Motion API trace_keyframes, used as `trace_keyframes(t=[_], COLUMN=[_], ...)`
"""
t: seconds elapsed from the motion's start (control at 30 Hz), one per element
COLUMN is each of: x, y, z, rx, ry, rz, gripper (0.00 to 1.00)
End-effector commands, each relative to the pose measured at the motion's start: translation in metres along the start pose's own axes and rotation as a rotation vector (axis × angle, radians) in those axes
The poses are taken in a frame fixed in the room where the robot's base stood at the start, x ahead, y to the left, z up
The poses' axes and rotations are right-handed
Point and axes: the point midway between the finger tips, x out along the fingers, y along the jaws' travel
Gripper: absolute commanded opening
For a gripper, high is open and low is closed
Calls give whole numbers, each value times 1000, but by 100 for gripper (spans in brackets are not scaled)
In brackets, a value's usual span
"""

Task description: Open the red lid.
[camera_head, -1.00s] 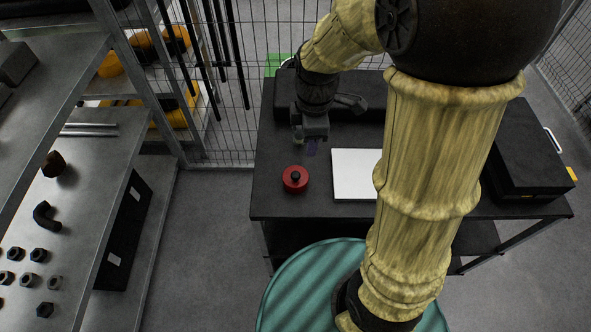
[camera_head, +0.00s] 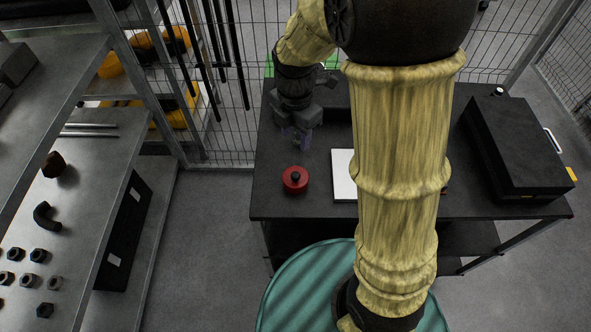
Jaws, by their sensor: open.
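The red lid (camera_head: 295,180) is a round red piece with a dark knob on top. It sits on the left part of the black table (camera_head: 275,208). What is under the lid is hidden from this view. My gripper (camera_head: 298,143) is open and points down just behind the lid, apart from it. Nothing shows between its fingers, though they are small and dark here.
A white panel (camera_head: 343,185) lies right of the lid, partly hidden by my arm. A black case (camera_head: 520,145) stands on the table's right side. A wire fence is behind. A metal shelf (camera_head: 100,180) with several nuts stands left. The table in front of the lid is clear.

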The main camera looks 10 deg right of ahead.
Motion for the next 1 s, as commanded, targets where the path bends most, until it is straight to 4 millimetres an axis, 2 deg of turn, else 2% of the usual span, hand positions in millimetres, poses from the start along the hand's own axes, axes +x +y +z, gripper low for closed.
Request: trace_keyframes(t=[0.5, 0.8, 1.0], x=[85, 129, 152], y=[-2, -2, -1], z=[0, 0, 0], rx=[2, 3, 3], ry=[1, 1, 0], rz=[-7, -7, -3], gripper=[45, 45, 45])
